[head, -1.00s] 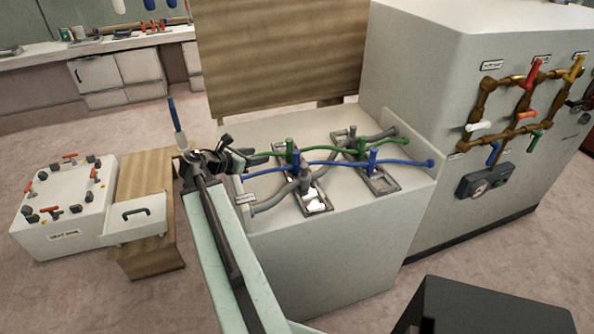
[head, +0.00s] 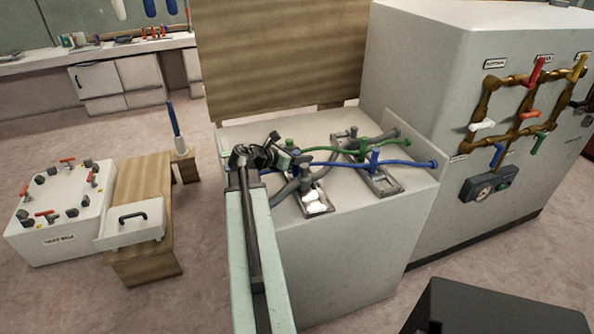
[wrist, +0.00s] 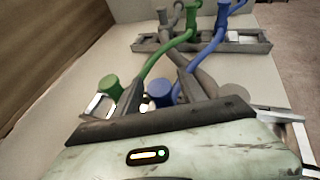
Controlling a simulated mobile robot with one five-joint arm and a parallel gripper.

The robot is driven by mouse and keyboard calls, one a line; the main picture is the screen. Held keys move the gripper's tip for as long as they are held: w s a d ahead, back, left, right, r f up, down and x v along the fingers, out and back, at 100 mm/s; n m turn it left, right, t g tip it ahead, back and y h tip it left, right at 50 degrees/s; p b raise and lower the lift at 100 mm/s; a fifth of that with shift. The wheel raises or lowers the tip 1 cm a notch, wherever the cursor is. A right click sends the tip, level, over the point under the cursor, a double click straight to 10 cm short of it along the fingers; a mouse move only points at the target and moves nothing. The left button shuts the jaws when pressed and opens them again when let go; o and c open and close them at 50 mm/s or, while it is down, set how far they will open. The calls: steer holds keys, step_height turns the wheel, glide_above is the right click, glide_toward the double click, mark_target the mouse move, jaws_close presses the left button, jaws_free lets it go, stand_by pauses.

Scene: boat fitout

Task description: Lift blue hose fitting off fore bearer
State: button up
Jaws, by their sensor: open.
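My gripper (head: 286,155) is open over the nearer bearer (head: 318,207), a grey slotted frame on the pale box top. In the wrist view, a blue hose fitting (wrist: 160,92) shows between the two open fingers (wrist: 161,78), nearer the right one. I cannot tell whether they touch it. A green fitting (wrist: 110,87) stands just left of the left finger. In the head view, my gripper hides most of the near blue fitting. The farther bearer (head: 381,186) carries another blue fitting (head: 374,158) and a green one (head: 363,146). No fore label is readable.
The blue hose (head: 400,162), green hose and grey hose (head: 291,190) cross the box top close to my gripper. A tall wooden panel (head: 280,60) stands behind. A large grey cabinet (head: 440,120) with valves bounds the right.

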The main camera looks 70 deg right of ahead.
steer(key=shift+s+d+f, duration=0.3)
steer(key=shift+d, duration=0.25)
jaws_close()
steer(key=shift+r, duration=0.1)
